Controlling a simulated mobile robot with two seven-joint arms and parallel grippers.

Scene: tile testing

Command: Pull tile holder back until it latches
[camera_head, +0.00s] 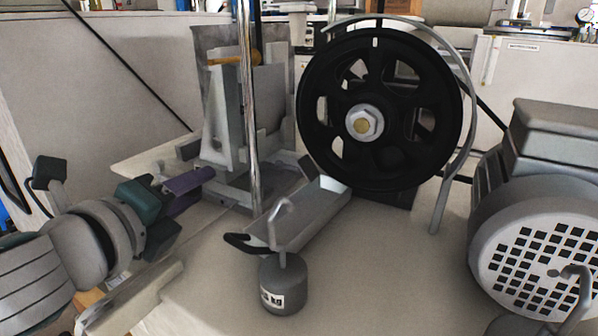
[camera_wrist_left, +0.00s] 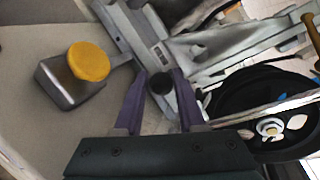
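The grey metal frame of the tile machine (camera_head: 222,145) stands left of the big black wheel (camera_head: 330,150); I cannot tell exactly which part is the tile holder. My left gripper (camera_head: 205,182) points at the frame's lower left side. In the left wrist view its purple fingers (camera_wrist_left: 160,82) are apart, with a round black knob (camera_wrist_left: 161,86) showing between them. Clear gaps show beside the knob; I cannot tell whether the knob is within the fingers' reach or beyond. The frame's rail (camera_wrist_left: 120,32) runs behind it. My right gripper is not in view.
A grey weight with a hook (camera_head: 284,285) and a metal chute (camera_head: 318,210) stand in the middle. A grey motor (camera_head: 535,235) is at right. A yellow-topped grey block (camera_wrist_left: 72,85) shows left of the fingers. The table front is partly free.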

